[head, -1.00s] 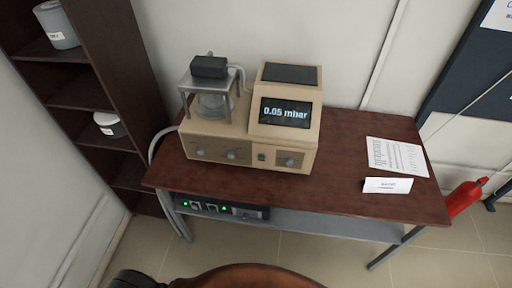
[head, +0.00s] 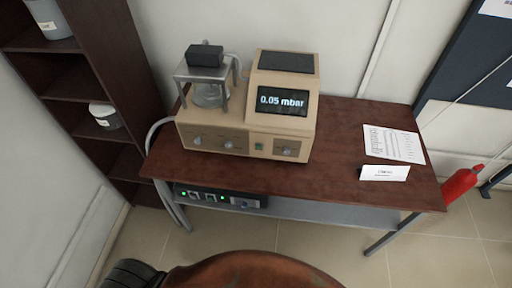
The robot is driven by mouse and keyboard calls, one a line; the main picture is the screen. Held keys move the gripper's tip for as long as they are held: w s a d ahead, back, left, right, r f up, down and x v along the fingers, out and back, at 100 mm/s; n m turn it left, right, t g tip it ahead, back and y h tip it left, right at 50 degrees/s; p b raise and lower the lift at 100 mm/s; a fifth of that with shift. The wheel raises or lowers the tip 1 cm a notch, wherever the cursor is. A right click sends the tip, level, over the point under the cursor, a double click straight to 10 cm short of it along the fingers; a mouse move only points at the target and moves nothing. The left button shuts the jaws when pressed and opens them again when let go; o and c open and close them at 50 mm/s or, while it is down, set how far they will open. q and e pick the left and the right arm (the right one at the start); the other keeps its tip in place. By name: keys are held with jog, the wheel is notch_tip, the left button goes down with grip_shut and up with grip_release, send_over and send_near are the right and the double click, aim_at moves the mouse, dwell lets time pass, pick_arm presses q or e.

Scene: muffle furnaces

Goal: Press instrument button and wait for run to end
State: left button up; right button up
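A beige instrument (head: 270,118) stands on the brown table (head: 340,180). Its dark screen (head: 283,101) reads "0.05 mbar". A small green button (head: 259,146) sits on its front panel, between round knobs such as the right one (head: 288,151). A glass vessel (head: 208,95) under a metal frame with a black block on top stands on its left part. Neither of my grippers shows in the head view.
A printed sheet (head: 393,144) and a white card (head: 384,173) lie on the table's right side. A black box with green lights (head: 220,198) sits on the shelf below. A dark bookcase (head: 90,75) stands at left. A red extinguisher (head: 460,184) is at right. A brown rounded chair (head: 250,271) is in front.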

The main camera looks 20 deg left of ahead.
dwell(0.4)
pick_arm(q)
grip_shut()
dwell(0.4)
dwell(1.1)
